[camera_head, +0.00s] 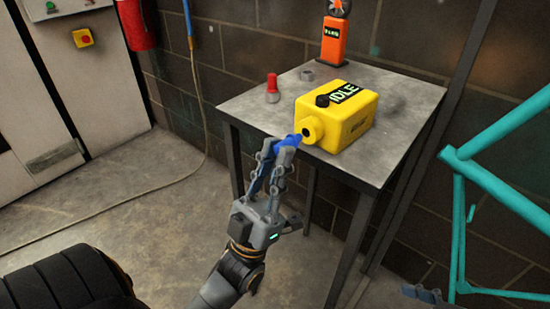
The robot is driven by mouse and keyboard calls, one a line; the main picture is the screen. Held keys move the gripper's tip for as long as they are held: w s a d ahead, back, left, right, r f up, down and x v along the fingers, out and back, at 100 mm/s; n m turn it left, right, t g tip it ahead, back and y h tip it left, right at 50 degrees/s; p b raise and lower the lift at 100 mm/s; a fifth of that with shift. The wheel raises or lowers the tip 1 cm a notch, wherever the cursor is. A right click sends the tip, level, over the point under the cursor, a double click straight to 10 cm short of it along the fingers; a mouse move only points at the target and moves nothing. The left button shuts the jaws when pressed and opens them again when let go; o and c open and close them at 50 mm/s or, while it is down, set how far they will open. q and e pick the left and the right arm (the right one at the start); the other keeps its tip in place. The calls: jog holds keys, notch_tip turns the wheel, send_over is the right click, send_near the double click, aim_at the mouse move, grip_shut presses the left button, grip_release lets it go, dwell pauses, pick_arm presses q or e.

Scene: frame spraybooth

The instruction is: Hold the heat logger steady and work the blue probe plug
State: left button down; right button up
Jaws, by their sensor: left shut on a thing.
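The yellow heat logger (352,122) sits on the grey metal table, with a black knob on top and a label reading IDLE. A round yellow collar with a dark socket (307,131) faces front left. My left gripper (284,145) is shut on the blue probe plug (293,139), just left of the socket. The fingers partly hide the plug, and I cannot tell whether it touches the collar. Part of my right gripper (422,293) shows at the bottom edge, away from the logger; its opening is unclear.
A teal frame (500,185) stands at the right. A hose (190,90) hangs on the wall.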

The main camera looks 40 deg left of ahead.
aim_at(369, 183)
jog(key=s+a+r+n+g+y, duration=0.1)
jog(key=s+a+r+n+g, duration=0.15)
jog(key=a+r+n, duration=0.45)
jog(key=s+a+r+n+g+y, duration=0.1)
jog(key=a+r+n+g, duration=0.15)
jog(key=r+n, duration=0.95)
jog(key=w+r+m+y, duration=0.1)
jog(key=w+r+m, duration=0.1)
jog(key=m, duration=0.1)
jog(key=w+a+r+m+y, duration=0.1)
jog(key=w+r+m, duration=0.1)
jog(key=w+m, duration=0.1)
jog(key=shift+w+a+r, duration=0.15)
jog(key=shift+w+r, duration=0.1)
jog(key=shift+r, duration=0.15)
jog(key=w+m+y, duration=0.1)
jog(key=w+m, duration=0.2)
jog(key=w+r+m+t+y, duration=0.1)
jog(key=w+m, duration=0.2)
jog(key=w+r+m+t, duration=0.1)
jog(key=w+m, duration=0.2)
jog(key=shift+w+d+y, duration=0.3)
jog(key=shift+y, duration=0.1)
jog(key=shift+w+a, duration=0.15)
jog(key=a, duration=0.6)
jog(key=a+f, duration=0.1)
jog(key=a, duration=0.2)
jog(key=shift+a, duration=0.3)
grip_shut()
